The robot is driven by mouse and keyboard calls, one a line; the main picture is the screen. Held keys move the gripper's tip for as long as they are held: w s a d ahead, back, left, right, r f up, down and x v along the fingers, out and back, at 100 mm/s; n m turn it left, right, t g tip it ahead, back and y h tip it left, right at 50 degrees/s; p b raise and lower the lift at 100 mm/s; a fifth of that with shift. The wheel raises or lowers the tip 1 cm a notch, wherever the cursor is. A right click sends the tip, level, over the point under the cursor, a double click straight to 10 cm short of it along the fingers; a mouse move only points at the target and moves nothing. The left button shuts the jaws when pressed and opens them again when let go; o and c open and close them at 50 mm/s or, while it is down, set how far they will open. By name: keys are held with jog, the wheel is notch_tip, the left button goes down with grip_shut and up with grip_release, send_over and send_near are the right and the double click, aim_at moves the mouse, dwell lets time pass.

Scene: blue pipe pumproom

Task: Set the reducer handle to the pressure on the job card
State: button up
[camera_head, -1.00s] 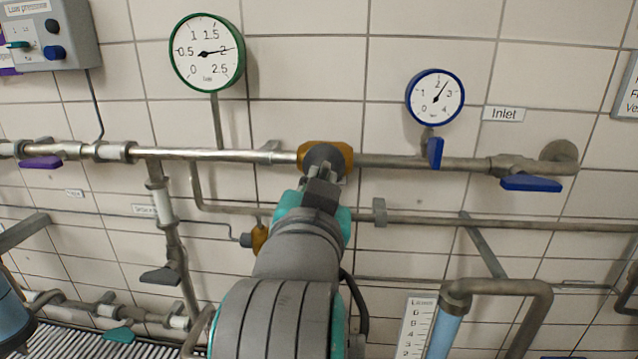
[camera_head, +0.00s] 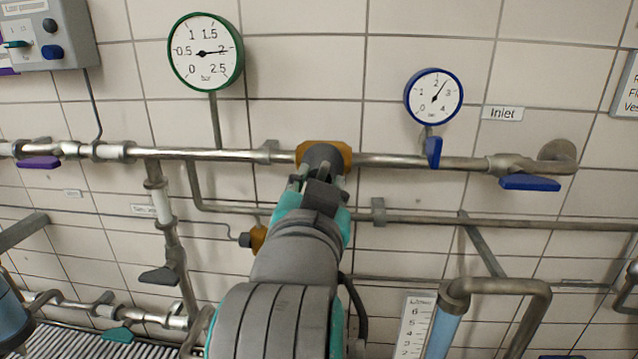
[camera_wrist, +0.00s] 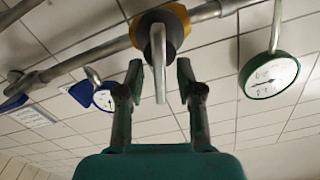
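The reducer (camera_head: 344,155) is a brass-coloured body with a grey front on the upper pipe. Its grey handle (camera_wrist: 159,62) points out toward my gripper in the wrist view. My gripper (camera_wrist: 160,75) is open, one finger on each side of the handle, with a gap visible on both sides. In the head view my gripper (camera_head: 320,178) is just below the reducer's front and hides most of the handle. The green-rimmed gauge (camera_head: 205,65) has its needle at about 2 bar. No readable job card shows; a sign (camera_head: 628,92) is cut off at the right edge.
A blue-rimmed gauge (camera_head: 434,108) reads between 2 and 3. Blue valve handles (camera_head: 530,183) sit by the Inlet label, and a purple one (camera_head: 40,163) is at left. A control box (camera_head: 50,35) hangs upper left. A lower pipe (camera_head: 480,221) runs behind my arm.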

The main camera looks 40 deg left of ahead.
jog(key=v, duration=0.7)
jog(key=shift+s, duration=0.2)
dwell(2.5)
